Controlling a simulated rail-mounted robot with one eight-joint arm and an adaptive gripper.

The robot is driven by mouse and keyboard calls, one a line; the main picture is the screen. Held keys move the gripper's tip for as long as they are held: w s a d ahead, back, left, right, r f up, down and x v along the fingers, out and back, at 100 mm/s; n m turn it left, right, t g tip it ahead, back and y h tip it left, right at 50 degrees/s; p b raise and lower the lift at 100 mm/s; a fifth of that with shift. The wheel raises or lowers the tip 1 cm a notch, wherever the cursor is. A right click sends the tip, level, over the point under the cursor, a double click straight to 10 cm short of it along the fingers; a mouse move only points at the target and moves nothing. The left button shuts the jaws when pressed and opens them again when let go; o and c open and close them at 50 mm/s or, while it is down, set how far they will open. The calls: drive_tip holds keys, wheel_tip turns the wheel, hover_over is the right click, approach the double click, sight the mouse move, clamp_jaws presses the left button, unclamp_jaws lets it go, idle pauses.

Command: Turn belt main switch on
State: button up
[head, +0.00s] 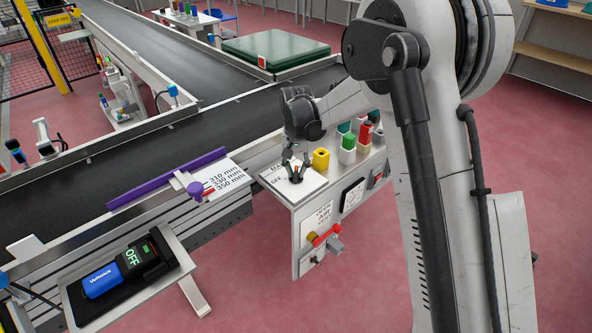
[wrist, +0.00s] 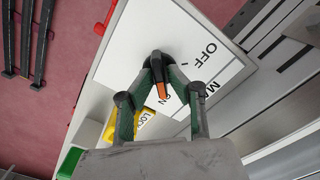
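The belt main switch (wrist: 161,90) is a black knob with an orange pointer, on a white plate (wrist: 118,62) lettered MAIN, OFF and ON. My gripper (wrist: 160,66) has its two green-lined fingertips closed in on both sides of the knob. The orange pointer shows between the fingers, turned toward the partly hidden ON lettering and away from OFF. In the head view my gripper (head: 294,172) reaches down onto the plate (head: 284,192) at the panel's top left. The fingers hide part of the knob there.
A yellow block (head: 320,159) and green and red buttons (head: 348,149) stand close right of the switch. A red-handled valve (head: 325,236) is on the panel front. The belt (head: 165,140) runs behind. A blue Vertiance-like unit (head: 102,280) displays OFF at lower left.

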sight(296, 171)
drive_tip(key=shift+o, duration=1.1)
wheel_tip(296, 171, up, 12)
